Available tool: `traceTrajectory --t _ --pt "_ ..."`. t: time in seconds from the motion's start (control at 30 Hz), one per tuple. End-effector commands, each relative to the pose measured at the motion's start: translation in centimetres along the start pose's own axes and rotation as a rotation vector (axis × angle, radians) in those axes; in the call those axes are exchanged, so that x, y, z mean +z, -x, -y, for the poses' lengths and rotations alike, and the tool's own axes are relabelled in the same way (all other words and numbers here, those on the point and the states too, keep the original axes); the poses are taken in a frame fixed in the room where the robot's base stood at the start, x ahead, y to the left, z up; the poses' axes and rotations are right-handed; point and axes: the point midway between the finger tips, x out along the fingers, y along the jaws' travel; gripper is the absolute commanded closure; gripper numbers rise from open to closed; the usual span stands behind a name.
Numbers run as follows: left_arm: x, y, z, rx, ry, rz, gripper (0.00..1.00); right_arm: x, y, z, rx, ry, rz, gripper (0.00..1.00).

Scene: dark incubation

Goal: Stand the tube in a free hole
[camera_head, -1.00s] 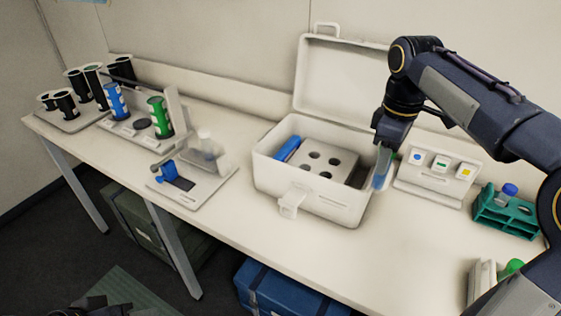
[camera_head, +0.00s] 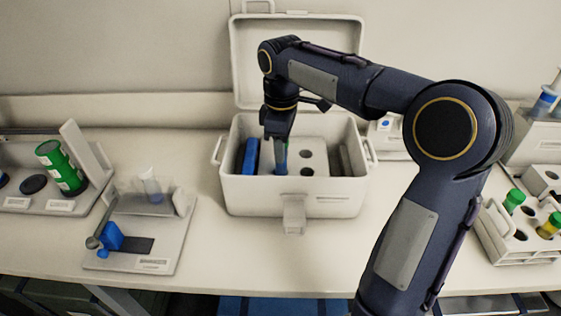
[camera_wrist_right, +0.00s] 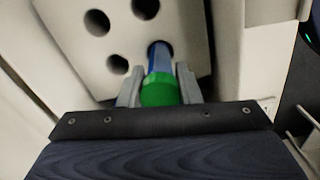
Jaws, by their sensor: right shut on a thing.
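My right gripper (camera_head: 279,140) points down inside the open white box (camera_head: 252,200) and is shut on a tube (camera_head: 280,161). In the right wrist view the tube (camera_wrist_right: 160,62) has a green cap and a blue body, between the two fingers (camera_wrist_right: 158,92). The tube's far end meets one hole of the pale block (camera_wrist_right: 185,25); how deep it sits I cannot tell. The block's other visible holes look dark and empty. In the head view the block (camera_head: 325,160) lies in the box, partly behind my gripper. My left gripper is out of view.
The box's lid (camera_head: 330,50) stands open behind. A blue piece (camera_head: 249,157) lies along the box's left inside. A stand with a clear vial (camera_head: 152,190) is to the left. A white rack with capped tubes (camera_head: 490,232) is at the right, partly behind my arm.

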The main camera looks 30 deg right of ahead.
Motion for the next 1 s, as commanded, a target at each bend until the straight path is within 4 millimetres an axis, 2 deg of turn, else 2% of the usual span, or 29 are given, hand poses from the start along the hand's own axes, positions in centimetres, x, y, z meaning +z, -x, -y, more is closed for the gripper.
traceTrajectory --t 0.33,0.77,0.8,0.93,1.0 --pt "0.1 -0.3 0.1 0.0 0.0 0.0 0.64 0.0 -4.1 0.0 -0.001 0.001 0.0 0.92" --pt "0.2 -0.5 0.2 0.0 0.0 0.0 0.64 -0.1 -4.8 0.0 0.001 0.001 -0.001 0.92" --pt "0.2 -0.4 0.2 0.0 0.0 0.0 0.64 -0.1 -4.7 0.0 0.001 0.001 -0.001 0.64" --pt "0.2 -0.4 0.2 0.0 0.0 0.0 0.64 -0.1 -4.6 0.0 0.001 0.001 -0.001 0.47" --pt "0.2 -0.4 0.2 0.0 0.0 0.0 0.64 -0.1 -4.6 0.0 0.001 0.001 -0.001 0.47"
